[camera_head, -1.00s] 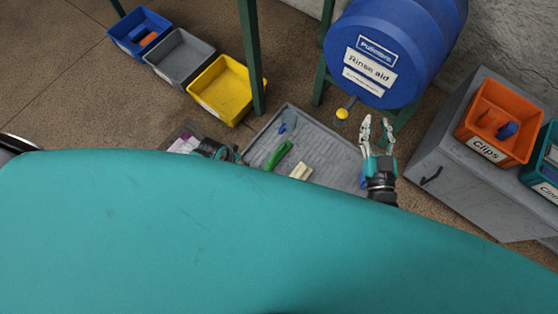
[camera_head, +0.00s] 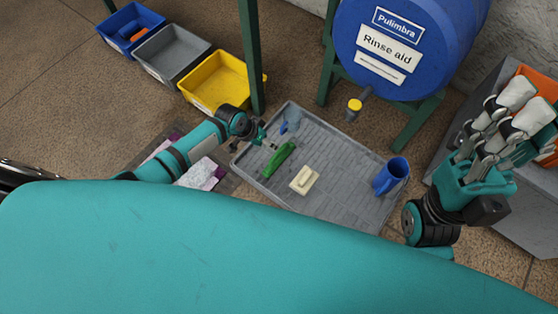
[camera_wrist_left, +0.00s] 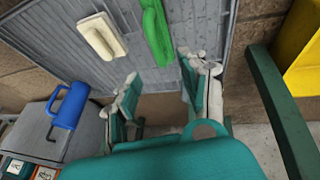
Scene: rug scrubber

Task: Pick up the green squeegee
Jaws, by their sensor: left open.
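The green squeegee (camera_head: 279,160) lies on the left part of a grey ribbed tray (camera_head: 330,205). In the left wrist view the squeegee (camera_wrist_left: 157,30) is at the top, just beyond and between the fingertips. My left gripper (camera_head: 268,142) is over the tray's left edge, close to the squeegee's upper end. In the left wrist view the left gripper's fingers (camera_wrist_left: 158,72) are spread, with nothing between them. My right gripper (camera_head: 522,106) is raised at the right, its fingers apart and empty, away from the squeegee.
The tray also holds a cream block with a handle (camera_head: 304,181), a blue jug (camera_head: 391,176) and a small blue item (camera_head: 291,121). A blue barrel (camera_head: 410,50) on a green stand is behind it. A green post (camera_head: 250,60) and a yellow bin (camera_head: 217,82) stand behind left.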

